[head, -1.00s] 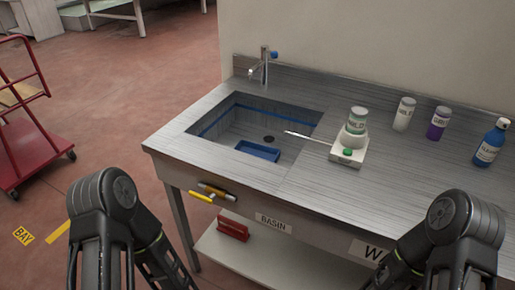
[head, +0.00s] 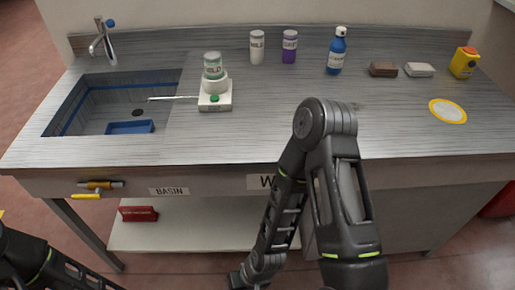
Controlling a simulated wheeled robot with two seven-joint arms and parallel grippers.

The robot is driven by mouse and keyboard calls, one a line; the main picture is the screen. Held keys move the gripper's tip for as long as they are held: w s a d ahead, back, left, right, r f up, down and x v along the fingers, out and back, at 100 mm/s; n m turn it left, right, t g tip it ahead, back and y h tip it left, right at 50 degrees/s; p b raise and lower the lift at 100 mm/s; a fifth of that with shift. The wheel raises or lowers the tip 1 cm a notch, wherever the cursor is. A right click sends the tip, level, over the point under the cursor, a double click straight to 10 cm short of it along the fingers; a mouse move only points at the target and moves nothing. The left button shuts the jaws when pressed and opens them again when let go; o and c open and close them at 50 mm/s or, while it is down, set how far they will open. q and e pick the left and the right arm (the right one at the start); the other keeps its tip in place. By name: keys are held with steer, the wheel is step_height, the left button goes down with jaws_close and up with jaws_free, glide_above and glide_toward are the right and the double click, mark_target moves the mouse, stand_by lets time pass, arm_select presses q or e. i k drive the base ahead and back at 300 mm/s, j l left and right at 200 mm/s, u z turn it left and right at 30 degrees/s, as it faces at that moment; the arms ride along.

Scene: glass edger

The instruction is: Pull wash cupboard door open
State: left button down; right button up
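The grey cupboard front (head: 410,218) is under the right part of the counter, at the lower right of the head view. It looks closed. My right arm stands in front of its left part, and I can see no handle. A label starting with "W" (head: 265,182) is on the counter's front, its rest hidden behind my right arm. My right arm bends down to the bottom edge, where a dark wrist part shows; its fingertips are not visible. My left arm shows only at the bottom left corner, with its gripper out of frame.
The counter (head: 310,140) overhangs the cupboard. A basin (head: 95,105), scale (head: 215,98), several bottles and a yellow device (head: 463,62) are on it. A white shelf (head: 190,238) with a red box (head: 138,214) is at left. A red object (head: 500,204) stands at far right.

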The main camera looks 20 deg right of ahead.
mark_target(420, 218)
steer(key=k+l+z, duration=0.1)
steer(key=z, duration=2.15)
